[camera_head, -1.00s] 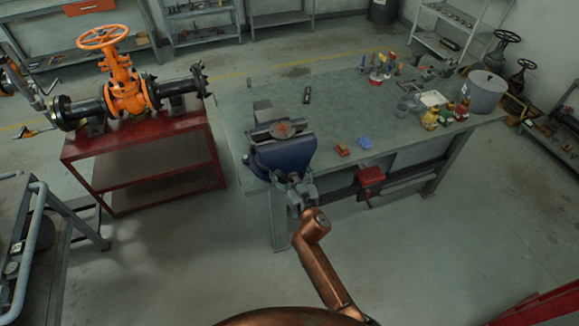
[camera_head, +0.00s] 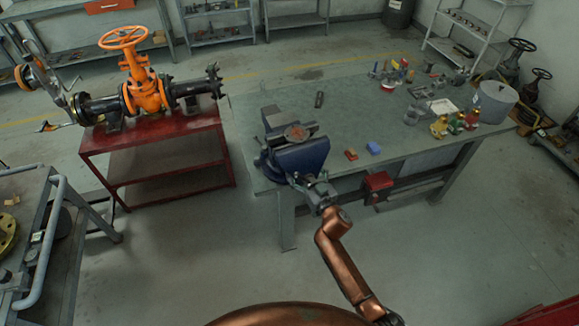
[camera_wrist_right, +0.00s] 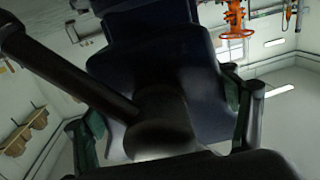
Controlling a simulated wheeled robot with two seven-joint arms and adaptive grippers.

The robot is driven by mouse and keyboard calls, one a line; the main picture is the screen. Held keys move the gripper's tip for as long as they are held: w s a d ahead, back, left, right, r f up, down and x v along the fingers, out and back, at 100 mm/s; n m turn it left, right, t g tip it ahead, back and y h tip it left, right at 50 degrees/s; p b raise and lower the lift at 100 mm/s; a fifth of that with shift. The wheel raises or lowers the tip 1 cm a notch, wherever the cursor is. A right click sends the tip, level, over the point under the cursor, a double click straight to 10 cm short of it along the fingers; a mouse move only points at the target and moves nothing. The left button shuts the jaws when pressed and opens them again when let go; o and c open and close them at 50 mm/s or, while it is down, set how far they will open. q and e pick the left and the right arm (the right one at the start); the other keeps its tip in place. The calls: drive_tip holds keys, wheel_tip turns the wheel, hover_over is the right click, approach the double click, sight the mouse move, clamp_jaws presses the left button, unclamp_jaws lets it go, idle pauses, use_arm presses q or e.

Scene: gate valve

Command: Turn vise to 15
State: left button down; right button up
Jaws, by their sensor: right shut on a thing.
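The blue vise (camera_head: 303,156) is mounted at the left front corner of the workbench. My right gripper (camera_head: 313,187) is at the front of the vise, at the end of my copper arm. In the right wrist view, the dark vise body (camera_wrist_right: 165,65) fills the upper middle. A thick dark handle bar (camera_wrist_right: 60,70) runs from the upper left to a round hub. My right gripper (camera_wrist_right: 165,135) has one finger on each side of the hub and is shut on the vise handle. The exact contact is dark and partly hidden. My left gripper is not in view.
The grey workbench (camera_head: 250,115) holds a red block (camera_head: 351,154), a blue block (camera_head: 374,148), several small valves and a grey bucket (camera_head: 494,102). An orange gate valve (camera_head: 145,95) stands on a red table (camera_head: 160,135) at left. Floor is clear between them.

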drive_tip(key=shift+w+d+r+n+y, duration=0.15)
drive_tip(key=shift+d+r+n+y, duration=0.1)
drive_tip(key=shift+d+n+y, duration=0.25)
drive_tip(key=shift+w+d+f+g+y+p, duration=0.1)
drive_tip(key=shift+w+d+g+y+p, duration=0.05)
drive_tip(key=shift+g+y+p, duration=0.3)
drive_tip(key=shift+c, duration=0.2)
drive_tip(key=shift+w+d, duration=0.1)
drive_tip(key=shift+d, duration=0.2)
drive_tip(key=shift+d+f+n+y, duration=0.15)
drive_tip(key=shift+n+y, duration=0.1)
drive_tip(key=shift+n, duration=0.05)
drive_tip(key=o, duration=1.7)
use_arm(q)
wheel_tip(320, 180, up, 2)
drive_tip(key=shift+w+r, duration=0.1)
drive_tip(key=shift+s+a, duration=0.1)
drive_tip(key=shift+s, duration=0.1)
